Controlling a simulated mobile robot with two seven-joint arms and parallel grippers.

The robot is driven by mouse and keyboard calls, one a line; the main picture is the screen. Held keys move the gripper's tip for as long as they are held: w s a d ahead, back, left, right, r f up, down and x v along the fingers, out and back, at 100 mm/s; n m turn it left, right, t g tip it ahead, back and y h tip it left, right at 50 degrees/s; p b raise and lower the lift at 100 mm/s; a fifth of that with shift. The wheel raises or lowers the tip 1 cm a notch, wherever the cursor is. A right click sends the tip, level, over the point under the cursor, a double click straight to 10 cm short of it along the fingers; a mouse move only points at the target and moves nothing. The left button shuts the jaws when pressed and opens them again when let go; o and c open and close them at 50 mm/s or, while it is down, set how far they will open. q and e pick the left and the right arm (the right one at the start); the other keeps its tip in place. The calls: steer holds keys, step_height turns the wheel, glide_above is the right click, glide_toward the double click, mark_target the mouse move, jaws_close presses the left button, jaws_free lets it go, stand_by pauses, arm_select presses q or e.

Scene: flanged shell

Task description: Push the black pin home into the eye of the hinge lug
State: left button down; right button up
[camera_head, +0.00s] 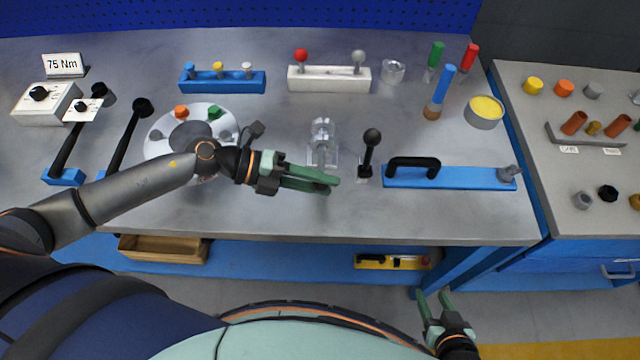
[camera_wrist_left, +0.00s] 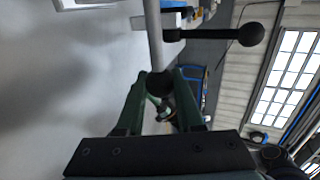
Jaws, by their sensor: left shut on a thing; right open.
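The hinge lug appears to be the clear-grey upright piece (camera_head: 322,130) on the bench in the head view. My left gripper (camera_head: 335,183) is on the front side of it, its green fingers pointing right. In the left wrist view, the left gripper (camera_wrist_left: 158,82) is shut on a dark round piece (camera_wrist_left: 160,84), apparently the black pin's head. A grey bar (camera_wrist_left: 154,35) runs up the picture from it; I cannot tell whether it belongs to the pin. The eye and any pin depth are hidden. My right gripper (camera_head: 436,298) is open and empty in front of the bench.
A black-ball lever (camera_head: 370,145) stands just right of the lug and also shows in the wrist view (camera_wrist_left: 250,34). A blue bar with a black handle (camera_head: 450,178) lies farther right. A round flange plate (camera_head: 158,143) is left, beside my left arm. The bench front (camera_head: 280,220) is clear.

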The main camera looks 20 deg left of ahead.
mark_target(321, 153)
arm_select(q)
steer(key=shift+w+a+b, duration=0.3)
steer(key=shift+w+b, duration=0.2)
steer(key=shift+w, duration=0.55)
steer(key=shift+w+a+b, duration=0.3)
steer(key=shift+w+b, duration=0.2)
steer(key=shift+w, duration=0.6)
steer(key=shift+w+a+b, duration=0.3)
steer(key=shift+w+b, duration=0.2)
steer(key=shift+w, duration=0.55)
steer(key=shift+c, duration=2.3)
jaws_free()
steer(key=b+v, duration=0.1)
steer(key=v, duration=1.1)
steer(key=shift+s+a+b, duration=0.15)
steer(key=shift+a+b, duration=0.1)
steer(key=shift+b, duration=0.05)
